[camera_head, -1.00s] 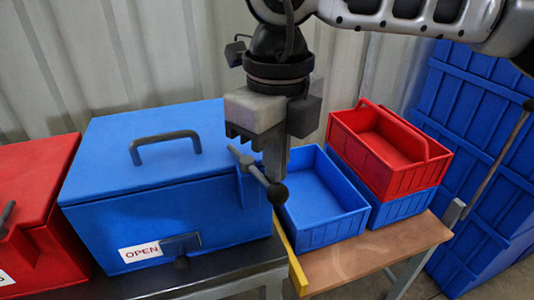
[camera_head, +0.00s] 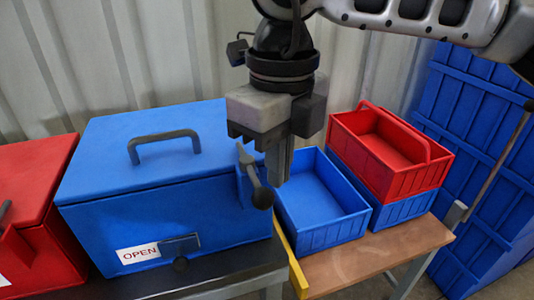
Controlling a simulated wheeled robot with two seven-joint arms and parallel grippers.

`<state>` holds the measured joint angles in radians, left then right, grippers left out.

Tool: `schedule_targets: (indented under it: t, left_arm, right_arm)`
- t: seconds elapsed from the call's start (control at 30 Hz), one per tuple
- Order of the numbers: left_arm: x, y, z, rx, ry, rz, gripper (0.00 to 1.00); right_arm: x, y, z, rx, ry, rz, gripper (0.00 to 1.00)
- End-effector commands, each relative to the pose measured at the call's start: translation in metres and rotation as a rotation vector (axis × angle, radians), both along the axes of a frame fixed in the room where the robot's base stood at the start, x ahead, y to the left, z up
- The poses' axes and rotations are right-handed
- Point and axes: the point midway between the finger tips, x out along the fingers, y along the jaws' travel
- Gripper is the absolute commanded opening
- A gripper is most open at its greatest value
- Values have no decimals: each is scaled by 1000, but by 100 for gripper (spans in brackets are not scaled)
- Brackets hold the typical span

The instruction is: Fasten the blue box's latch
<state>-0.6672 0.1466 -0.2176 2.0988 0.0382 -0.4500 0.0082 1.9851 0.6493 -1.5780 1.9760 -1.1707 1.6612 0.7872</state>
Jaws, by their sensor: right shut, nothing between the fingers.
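The blue box (camera_head: 125,225) stands on a dark bench with its lid (camera_head: 110,155) down and a grey handle on top. A dark lever with a ball knob (camera_head: 262,198) is on its right side, slanting down steeply. A white label reading OPEN (camera_head: 138,254) is on the front, beside a thin dark frame (camera_head: 180,244) with a small knob below it. My right gripper (camera_head: 278,180) points down, shut and empty, just right of the lever. I cannot tell whether it touches the lever. My left gripper is out of view.
A red box (camera_head: 35,215) stands close on the left. An open blue bin (camera_head: 320,230) and a red bin (camera_head: 395,180) stacked on another blue bin stand on a wooden table at right.

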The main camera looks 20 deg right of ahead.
Motion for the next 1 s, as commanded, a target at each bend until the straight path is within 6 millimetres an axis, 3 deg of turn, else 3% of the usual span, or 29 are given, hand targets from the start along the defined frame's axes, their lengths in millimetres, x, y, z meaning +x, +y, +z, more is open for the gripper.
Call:
schedule_targets:
  t: [0.03,0.17,0.77,1.0]
  left_arm:
    - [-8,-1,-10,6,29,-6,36]
    - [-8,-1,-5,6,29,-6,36]
    - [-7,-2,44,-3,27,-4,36]
    - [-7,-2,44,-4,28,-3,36]
  right_arm:
    - [0,-1,0,0,0,0,0]
    - [0,-1,7,-1,-1,1,0]
    - [0,-1,78,-1,1,0,0]
    - [0,-1,80,-1,1,0,0]
